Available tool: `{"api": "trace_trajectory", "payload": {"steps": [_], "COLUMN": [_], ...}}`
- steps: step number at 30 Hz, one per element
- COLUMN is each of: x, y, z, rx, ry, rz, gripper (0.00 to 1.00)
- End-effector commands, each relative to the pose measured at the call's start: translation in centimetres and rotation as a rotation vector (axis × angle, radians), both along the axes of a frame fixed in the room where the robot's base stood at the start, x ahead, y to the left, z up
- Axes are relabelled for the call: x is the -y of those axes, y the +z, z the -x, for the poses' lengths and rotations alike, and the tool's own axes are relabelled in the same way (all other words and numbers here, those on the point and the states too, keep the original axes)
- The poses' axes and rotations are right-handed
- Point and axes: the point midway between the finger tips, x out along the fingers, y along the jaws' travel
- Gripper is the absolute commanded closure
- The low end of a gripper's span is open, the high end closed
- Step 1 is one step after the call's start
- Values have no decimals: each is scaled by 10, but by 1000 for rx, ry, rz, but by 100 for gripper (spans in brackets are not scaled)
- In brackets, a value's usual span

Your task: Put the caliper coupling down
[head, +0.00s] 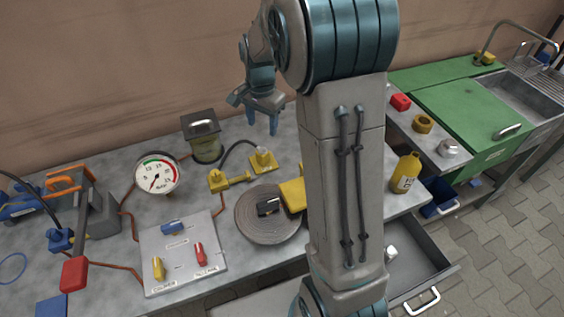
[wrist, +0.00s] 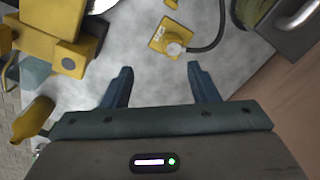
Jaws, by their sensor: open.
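The fitting at the end of a black hose, which looks like the caliper coupling (head: 262,153), is pale and rounded. It sits on a small yellow block (head: 264,165) on the grey bench. In the wrist view the coupling (wrist: 174,48) shows grey on the labelled yellow block (wrist: 161,34), beyond my fingertips. My gripper (head: 258,112) is above the bench near the back wall, apart from the coupling. Its two fingers (wrist: 159,70) are spread with nothing between them.
A yellow fitting (head: 228,181) stands at the hose's other end. A brake disc (head: 262,222) with a yellow caliper (head: 293,194) is in front. A glass jar (head: 205,136) and a gauge (head: 158,174) stand left. A yellow bottle (head: 405,172) stands right, above an open drawer (head: 415,262).

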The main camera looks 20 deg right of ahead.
Motion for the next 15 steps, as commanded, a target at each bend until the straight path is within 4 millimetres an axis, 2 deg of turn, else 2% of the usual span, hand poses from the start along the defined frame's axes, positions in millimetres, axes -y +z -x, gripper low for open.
{"api": "trace_trajectory", "payload": {"steps": [1,6,10,15], "x": [-3,-10,-14,-19], "y": [16,48,64,72], "z": [17,73,117,174], "rx": [22,73,111,155], "ry": [61,285,453,667], "rz": [2,18,41,84], "gripper": [46,46,46,46]}}
